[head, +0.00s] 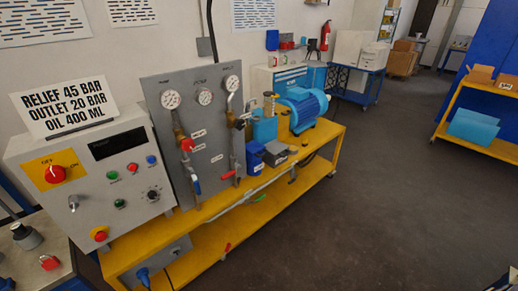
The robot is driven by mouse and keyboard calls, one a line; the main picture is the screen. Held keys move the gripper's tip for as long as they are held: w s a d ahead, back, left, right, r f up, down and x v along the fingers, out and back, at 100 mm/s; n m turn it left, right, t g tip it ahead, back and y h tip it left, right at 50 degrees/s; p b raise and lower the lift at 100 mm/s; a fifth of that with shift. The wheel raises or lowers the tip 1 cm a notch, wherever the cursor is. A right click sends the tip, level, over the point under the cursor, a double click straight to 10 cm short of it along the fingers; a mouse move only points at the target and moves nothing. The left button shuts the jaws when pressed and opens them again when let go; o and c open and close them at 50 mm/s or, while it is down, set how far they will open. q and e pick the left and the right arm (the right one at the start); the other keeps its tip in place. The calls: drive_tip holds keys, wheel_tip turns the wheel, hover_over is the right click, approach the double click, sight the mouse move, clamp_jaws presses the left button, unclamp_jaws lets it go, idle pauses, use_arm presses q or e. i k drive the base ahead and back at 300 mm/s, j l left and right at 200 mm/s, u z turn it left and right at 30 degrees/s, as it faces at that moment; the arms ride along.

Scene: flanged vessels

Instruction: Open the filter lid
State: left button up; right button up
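No part is plainly marked as the filter, and I cannot tell which piece has its lid. On the yellow bench stand a light blue tank (264,131) with a brass-coloured and dark fitting (269,104) on top, a dark blue container (254,155) and a small grey box with a dark top (275,153). They sit between the gauge panel (196,125) and the blue motor (302,108). Neither gripper shows clearly. A small dark piece is cut off at the bottom right corner, too little to identify.
A control box (95,175) with a red knob and a sign (63,100) stands at the left of the yellow bench (225,235). A red padlock (49,262) lies on a table at bottom left. The floor (400,190) to the right is clear, before a yellow shelf (480,140).

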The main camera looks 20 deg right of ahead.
sight(255, 151)
drive_tip(key=i+l+u, duration=0.1)
drive_tip(key=l, duration=0.25)
drive_tip(key=i+l+u, duration=0.1)
drive_tip(key=i+l, duration=0.15)
drive_tip(key=i+l+u, duration=0.1)
drive_tip(key=l, duration=0.35)
drive_tip(key=i+l+u, duration=0.1)
drive_tip(key=l, duration=0.3)
drive_tip(key=i+l, duration=0.1)
drive_tip(key=l, duration=0.25)
drive_tip(key=l+u, duration=0.15)
drive_tip(key=l, duration=0.25)
drive_tip(key=l+u, duration=0.35)
drive_tip(key=l, duration=2.15)
